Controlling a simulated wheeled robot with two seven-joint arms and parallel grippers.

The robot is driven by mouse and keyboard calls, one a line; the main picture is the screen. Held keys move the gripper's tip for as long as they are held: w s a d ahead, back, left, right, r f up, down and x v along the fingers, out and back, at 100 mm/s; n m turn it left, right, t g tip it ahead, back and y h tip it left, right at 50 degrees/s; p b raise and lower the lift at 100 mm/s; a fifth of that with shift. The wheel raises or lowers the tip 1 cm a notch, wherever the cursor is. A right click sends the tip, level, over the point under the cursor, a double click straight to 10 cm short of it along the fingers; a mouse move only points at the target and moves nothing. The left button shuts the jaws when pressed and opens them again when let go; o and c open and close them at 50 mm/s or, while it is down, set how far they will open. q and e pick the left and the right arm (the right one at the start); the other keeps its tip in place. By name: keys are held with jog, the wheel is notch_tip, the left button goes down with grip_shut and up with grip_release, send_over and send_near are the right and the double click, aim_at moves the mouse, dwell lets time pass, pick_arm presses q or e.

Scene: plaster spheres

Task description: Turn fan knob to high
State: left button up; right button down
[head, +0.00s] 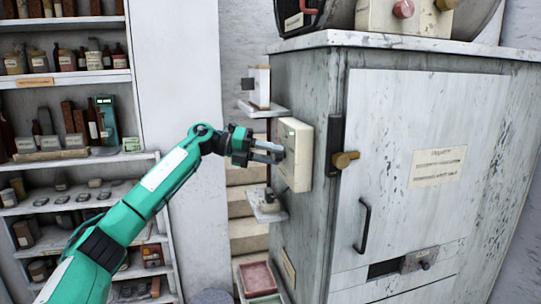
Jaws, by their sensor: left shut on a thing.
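A cream control box (299,157) is mounted on the left side of the grey cabinet. My left gripper (276,152) reaches in from the left, with its fingers at the left face of this box. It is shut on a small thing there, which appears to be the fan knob. The knob is mostly hidden by the fingers, and I cannot read its setting. My right gripper is not in view.
The worn cabinet (400,130) has a brass knob (346,159) and a black handle (365,226) on its front. Small side shelves (264,110) stick out near my gripper. Shelves of bottles (70,77) stand at the left. Trays (257,279) sit below.

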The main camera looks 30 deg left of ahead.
pick_arm(q)
jog(key=shift+f, duration=0.1)
jog(key=o, duration=1)
jog(key=b+v, duration=0.4)
jog(key=v, duration=0.9)
jog(key=shift+s+a, duration=0.15)
jog(key=shift+a, duration=0.2)
